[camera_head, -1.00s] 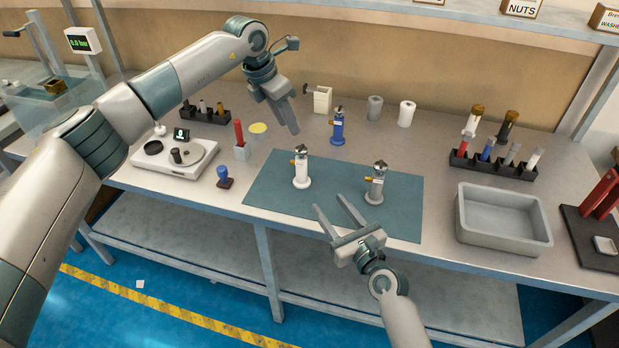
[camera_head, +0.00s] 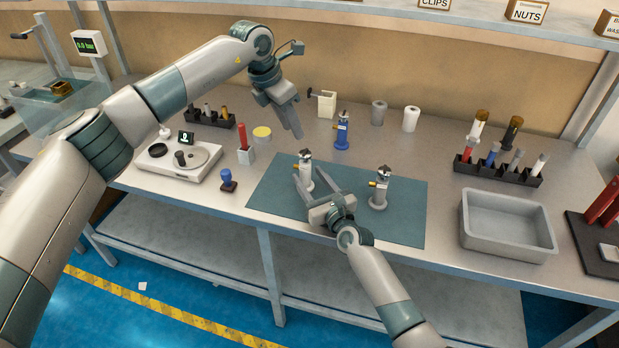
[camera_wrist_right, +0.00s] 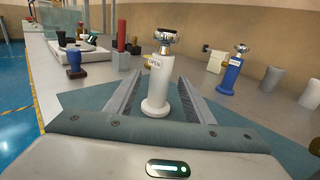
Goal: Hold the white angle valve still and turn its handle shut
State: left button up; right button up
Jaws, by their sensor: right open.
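The white angle valve (camera_head: 306,172) stands upright on the teal mat (camera_head: 407,224). In the right wrist view the valve (camera_wrist_right: 159,88) has a metal handle (camera_wrist_right: 166,36) on top, a brass outlet at its left and a label that seems to read OPEN. My right gripper (camera_head: 321,184) is open and low over the mat, its fingers on either side of the valve body with gaps visible on both sides. My left gripper (camera_head: 298,136) is up behind the valve, above the table; whether its jaws are open I cannot tell.
A grey valve (camera_head: 380,188) stands on the mat right of my right gripper. A blue valve (camera_head: 342,132) stands behind the mat. A grey bin (camera_head: 508,228) is at the right, a white turntable device (camera_head: 178,162) and blue stamp (camera_head: 228,180) at the left.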

jog(key=shift+w+a, duration=0.1)
jog(key=shift+w, duration=0.15)
grip_shut()
dwell(0.3)
dwell(0.6)
